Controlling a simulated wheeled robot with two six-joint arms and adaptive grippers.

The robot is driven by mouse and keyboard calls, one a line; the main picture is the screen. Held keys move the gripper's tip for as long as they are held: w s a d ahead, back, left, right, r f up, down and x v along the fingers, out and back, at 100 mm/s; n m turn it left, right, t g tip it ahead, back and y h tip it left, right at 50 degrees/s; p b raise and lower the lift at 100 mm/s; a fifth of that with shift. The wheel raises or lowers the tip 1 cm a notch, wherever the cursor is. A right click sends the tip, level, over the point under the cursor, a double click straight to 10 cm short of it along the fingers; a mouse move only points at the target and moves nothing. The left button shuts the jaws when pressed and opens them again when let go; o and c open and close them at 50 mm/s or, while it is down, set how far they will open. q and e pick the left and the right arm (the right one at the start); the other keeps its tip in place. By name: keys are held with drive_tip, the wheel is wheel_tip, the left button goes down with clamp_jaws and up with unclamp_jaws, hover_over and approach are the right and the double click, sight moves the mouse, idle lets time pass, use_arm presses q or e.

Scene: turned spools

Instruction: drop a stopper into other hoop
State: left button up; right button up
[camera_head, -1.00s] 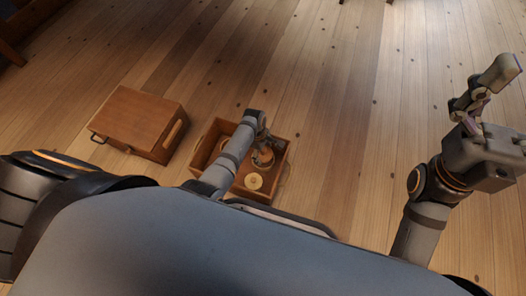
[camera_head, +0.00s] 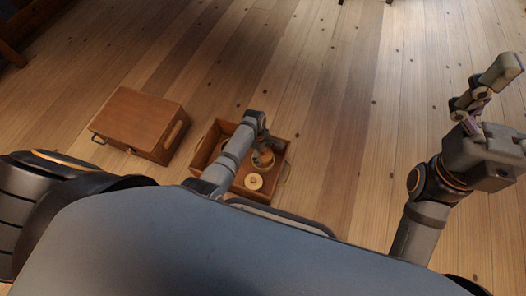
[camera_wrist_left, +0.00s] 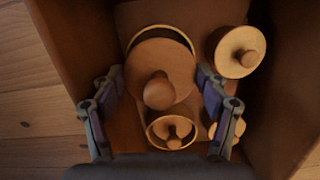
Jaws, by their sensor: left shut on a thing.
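My left gripper (camera_wrist_left: 160,80) is shut on a wooden stopper (camera_wrist_left: 160,92), a broad disc with a round knob, with a finger on either side. The stopper is over a pale hoop (camera_wrist_left: 160,31), whose rim shows past the disc's far edge; I cannot tell whether it sits inside. Below it in the left wrist view, another hoop (camera_wrist_left: 152,136) has a knobbed stopper (camera_wrist_left: 174,131) in it. In the head view the left gripper (camera_head: 263,160) is down in the open crate (camera_head: 283,150). My right gripper (camera_head: 492,95) is off to the right, away from the crate.
Another knobbed round piece (camera_wrist_left: 238,52) lies at the upper right in the wrist view, with a smaller one (camera_wrist_left: 228,128) partly hidden by the right finger. A closed wooden box (camera_head: 138,122) with handles stands left of the crate. The plank floor beyond is clear.

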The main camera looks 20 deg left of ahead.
use_arm(q)
drive_tip(key=shift+f+b, duration=0.3)
drive_tip(key=shift+f, duration=0.4)
drive_tip(key=shift+f, duration=0.1)
drive_tip(key=shift+f, duration=0.35)
drive_tip(key=shift+f, duration=0.2)
idle(0.7)
